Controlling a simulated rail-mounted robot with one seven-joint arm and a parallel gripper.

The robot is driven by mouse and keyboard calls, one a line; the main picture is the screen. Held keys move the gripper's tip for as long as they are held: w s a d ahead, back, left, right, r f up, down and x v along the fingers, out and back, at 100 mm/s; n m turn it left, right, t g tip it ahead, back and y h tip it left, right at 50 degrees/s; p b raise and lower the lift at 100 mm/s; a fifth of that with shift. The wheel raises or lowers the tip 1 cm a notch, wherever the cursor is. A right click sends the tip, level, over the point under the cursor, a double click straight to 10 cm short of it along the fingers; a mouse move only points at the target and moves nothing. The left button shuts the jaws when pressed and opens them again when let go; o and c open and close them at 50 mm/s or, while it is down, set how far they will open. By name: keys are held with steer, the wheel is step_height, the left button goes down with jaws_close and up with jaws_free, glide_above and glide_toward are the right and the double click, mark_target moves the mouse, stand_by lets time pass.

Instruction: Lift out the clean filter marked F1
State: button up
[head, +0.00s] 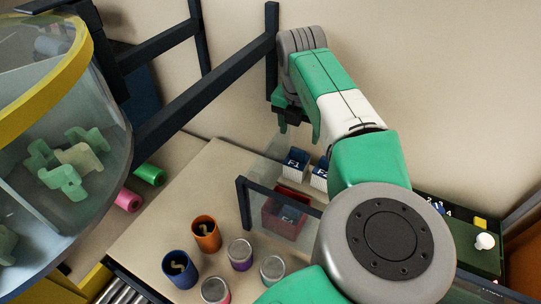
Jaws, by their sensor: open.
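A filter marked F1 (295,164), with a dark blue top and a whitish pleated-looking body, stands at the back of the table. A similar filter (320,176) stands just right of it; its label seems to read F1 too, but my arm partly covers it. My gripper (287,118) is open and empty, high above and slightly left of the F1 filter, apart from it. My arm hides what lies right of the filters.
A dark-framed clear panel (243,190) stands in front of the filters, with a dark red bin (271,220) by it. Orange (207,236) and blue (181,268) cups and several lidded cans (240,252) stand nearer. A glass drum (100,190) fills the left.

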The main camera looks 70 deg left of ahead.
mark_target(298, 150)
steer(key=shift+s+a, duration=0.25)
steer(key=shift+w+d+f, duration=0.1)
steer(key=shift+w+f, duration=0.1)
steer(key=shift+f, duration=0.4)
steer(key=shift+w+d+f, duration=0.1)
steer(key=shift+w+f, duration=0.05)
steer(key=shift+f, duration=0.4)
steer(key=f, duration=0.2)
steer(key=f+b, duration=0.1)
steer(key=f, duration=0.2)
steer(key=shift+w+a+f, duration=0.1)
steer(key=shift+a+f, duration=0.1)
steer(key=shift+f, duration=0.1)
steer(key=c, duration=1)
